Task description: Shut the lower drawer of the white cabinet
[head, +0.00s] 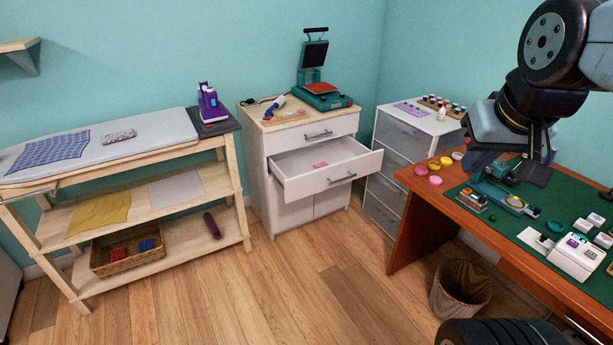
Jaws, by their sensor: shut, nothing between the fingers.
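The white cabinet (268,202) stands against the back wall in the middle of the head view, with a wooden top. Its lower drawer (333,181) is pulled well out, and a small pink item (320,165) lies inside it. The upper drawer (310,135) is shut. Below are closed doors. My gripper (517,175) is at the upper right, above the green-matted desk, far to the right of the open drawer and touching nothing. Its fingers point down and are shut with nothing between them.
A clear-fronted drawer unit (398,135) stands right of the cabinet. A wooden shelf table (232,178) is at left. The floor (300,275) before the cabinet is clear.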

